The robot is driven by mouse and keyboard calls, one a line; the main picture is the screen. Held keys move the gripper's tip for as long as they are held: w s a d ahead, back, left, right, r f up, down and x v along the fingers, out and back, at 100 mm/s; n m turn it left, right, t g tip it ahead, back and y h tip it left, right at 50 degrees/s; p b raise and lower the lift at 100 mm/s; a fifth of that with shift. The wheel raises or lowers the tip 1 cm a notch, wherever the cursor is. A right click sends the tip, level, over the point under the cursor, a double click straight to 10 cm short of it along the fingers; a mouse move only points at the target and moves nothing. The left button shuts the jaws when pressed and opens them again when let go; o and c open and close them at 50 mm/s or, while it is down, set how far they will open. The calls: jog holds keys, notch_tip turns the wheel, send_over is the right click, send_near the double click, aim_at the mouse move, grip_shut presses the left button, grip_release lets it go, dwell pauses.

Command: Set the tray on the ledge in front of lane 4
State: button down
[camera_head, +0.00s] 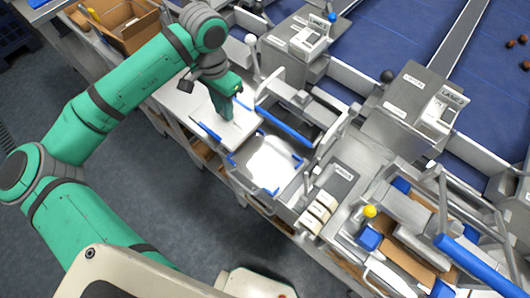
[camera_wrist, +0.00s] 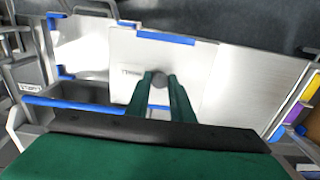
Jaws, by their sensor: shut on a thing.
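The tray (camera_head: 240,131) is a pale, flat plate with blue strips on two opposite edges. In the wrist view the tray (camera_wrist: 205,75) shows a round grey knob (camera_wrist: 160,79) and a small label. My gripper (camera_head: 226,115) is shut on the knob, pointing down; its two green fingers (camera_wrist: 160,82) stand either side of it. I cannot tell whether the tray touches the steel below. A bright ledge (camera_head: 270,160) with blue corner pieces lies to the right of the tray; a blue-cornered ledge (camera_wrist: 85,50) also shows left of the tray. Lane numbers are too small to read.
Grey machine housings (camera_head: 410,110) and a lever with a dark ball (camera_head: 387,76) stand behind the ledge. A blue bar (camera_head: 285,125) runs close behind the tray. A cardboard box (camera_head: 125,22) stands at upper left.

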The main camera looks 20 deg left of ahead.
jog(key=shift+w+a, duration=0.3)
jog(key=shift+a, duration=0.45)
jog(key=shift+w+a, duration=0.35)
jog(key=shift+a, duration=0.45)
jog(key=shift+w+a, duration=0.3)
jog(key=shift+a, duration=0.45)
jog(key=shift+a, duration=0.1)
jog(key=w+a, duration=0.3)
jog(key=a, duration=0.5)
jog(key=shift+w+a, duration=0.3)
jog(key=shift+f, duration=2.65)
jog(key=c, duration=1.5)
grip_release()
jog(key=shift+o, duration=0.2)
jog(key=shift+r, duration=0.15)
notch_tip(320, 180, up, 9)
